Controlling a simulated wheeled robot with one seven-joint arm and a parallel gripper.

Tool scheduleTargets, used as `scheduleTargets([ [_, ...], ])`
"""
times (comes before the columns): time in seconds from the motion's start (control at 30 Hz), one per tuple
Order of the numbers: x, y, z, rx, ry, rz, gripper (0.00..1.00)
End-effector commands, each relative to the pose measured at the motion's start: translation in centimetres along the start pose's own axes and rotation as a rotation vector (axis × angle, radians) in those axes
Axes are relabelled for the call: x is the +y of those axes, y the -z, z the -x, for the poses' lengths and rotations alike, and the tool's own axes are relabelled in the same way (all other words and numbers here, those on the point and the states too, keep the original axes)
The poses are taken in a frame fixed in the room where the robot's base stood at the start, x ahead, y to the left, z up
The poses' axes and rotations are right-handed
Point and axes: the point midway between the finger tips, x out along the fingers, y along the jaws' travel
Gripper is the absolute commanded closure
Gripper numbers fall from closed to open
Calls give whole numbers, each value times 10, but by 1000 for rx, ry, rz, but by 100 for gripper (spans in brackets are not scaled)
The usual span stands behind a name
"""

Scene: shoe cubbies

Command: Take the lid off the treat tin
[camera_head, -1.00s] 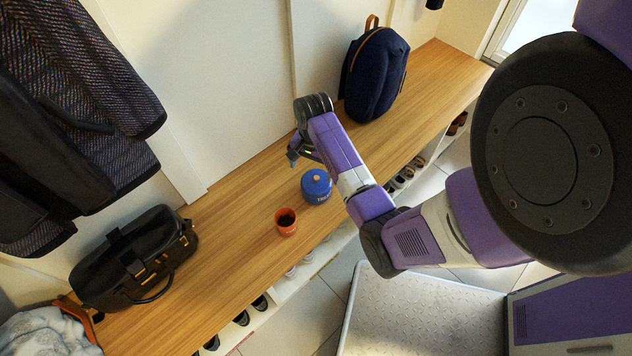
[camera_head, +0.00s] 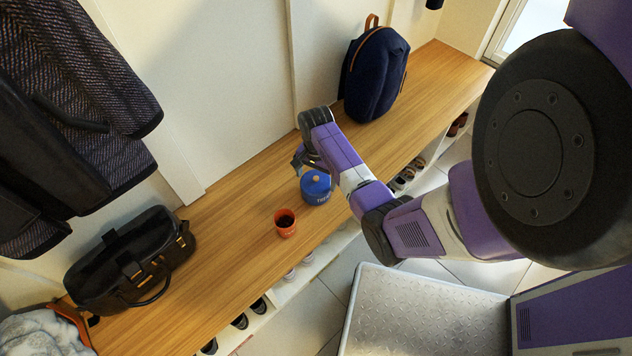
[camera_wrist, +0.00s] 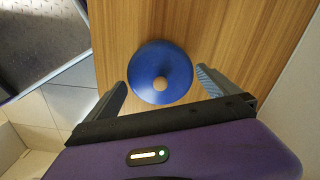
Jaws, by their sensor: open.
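The blue treat tin (camera_head: 318,190) stands upright on the wooden bench top, with its blue lid on. The lid (camera_wrist: 150,68) shows from above in the wrist view, with a round tan knob (camera_wrist: 160,84) in its middle. My gripper (camera_wrist: 162,82) is open, with one finger on each side of the knob in that view. In the head view my gripper (camera_head: 298,163) is just beside and above the lid, partly hidden by the wrist. The fingers hold nothing, and I cannot tell their exact height over the knob.
An orange cup (camera_head: 286,228) with dark contents stands near the tin, toward the front left. A black bag (camera_head: 125,262) is at the left of the bench and a navy backpack (camera_head: 374,75) at the back right. Shoes fill the cubbies below. The bench between bag and backpack is otherwise clear.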

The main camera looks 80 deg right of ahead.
Motion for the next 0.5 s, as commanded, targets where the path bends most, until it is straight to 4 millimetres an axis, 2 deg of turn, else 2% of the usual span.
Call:
scheduleTargets([
  [0.1,0,0,0,0,0,0,2],
  [0.43,0,0,0,0,0,1,67],
  [0.5,0,0,0,0,0,1,70],
])
